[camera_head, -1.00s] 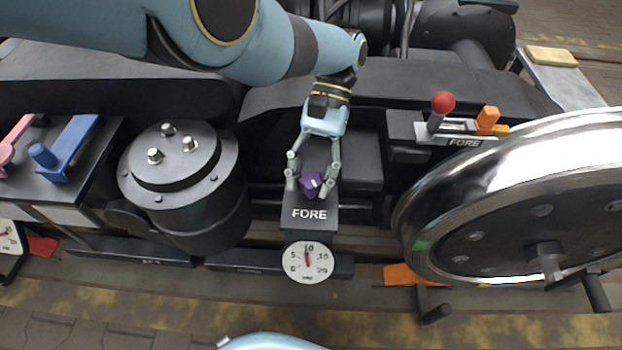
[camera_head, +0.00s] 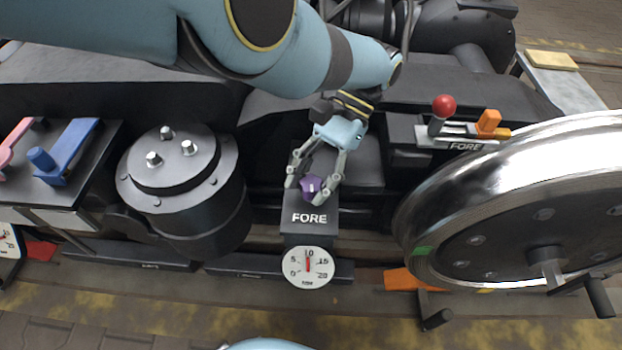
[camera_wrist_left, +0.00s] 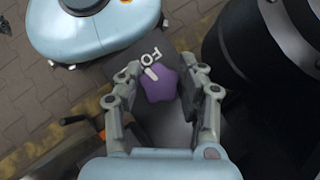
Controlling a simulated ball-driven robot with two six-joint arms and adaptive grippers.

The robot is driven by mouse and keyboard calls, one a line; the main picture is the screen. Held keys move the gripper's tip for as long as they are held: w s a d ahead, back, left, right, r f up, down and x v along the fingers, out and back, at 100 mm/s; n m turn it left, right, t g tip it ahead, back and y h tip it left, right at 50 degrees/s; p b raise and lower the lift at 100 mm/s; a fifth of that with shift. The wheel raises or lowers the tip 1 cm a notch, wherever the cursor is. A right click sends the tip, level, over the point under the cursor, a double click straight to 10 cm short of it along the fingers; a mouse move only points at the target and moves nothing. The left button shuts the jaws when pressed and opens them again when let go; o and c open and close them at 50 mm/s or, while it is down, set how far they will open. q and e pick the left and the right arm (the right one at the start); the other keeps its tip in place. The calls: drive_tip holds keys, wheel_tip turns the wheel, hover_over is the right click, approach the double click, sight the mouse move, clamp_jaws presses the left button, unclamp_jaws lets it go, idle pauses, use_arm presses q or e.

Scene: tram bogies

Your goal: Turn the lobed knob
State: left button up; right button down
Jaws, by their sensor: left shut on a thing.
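The purple lobed knob (camera_head: 311,186) sits on top of a dark box marked FORE (camera_head: 310,219). My left gripper (camera_head: 309,191) comes down from above, its two fingers on either side of the knob, shut on it. In the left wrist view the knob (camera_wrist_left: 160,84) shows as a rounded purple lobed shape with a pale mark on it, between the two fingertips. A round white dial (camera_head: 307,267) hangs on the front below the box, its red needle pointing close to 10. My right gripper is not in view.
A lever with a red ball (camera_head: 443,106) and an orange block (camera_head: 488,121) stand right of the box. A large steel wheel (camera_head: 520,200) fills the right side. A grey cylinder with bolts (camera_head: 178,165) and a blue handle (camera_head: 68,150) are at left.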

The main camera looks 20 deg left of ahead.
use_arm(q)
drive_tip(key=shift+d+f+m+y, duration=0.1)
drive_tip(key=shift+m+y, duration=0.4)
drive_tip(key=shift+m, duration=0.2)
drive_tip(key=shift+s+t, duration=0.1)
drive_tip(key=shift+t, duration=0.2)
drive_tip(key=o, duration=1.2)
drive_tip(key=shift+c, duration=0.2)
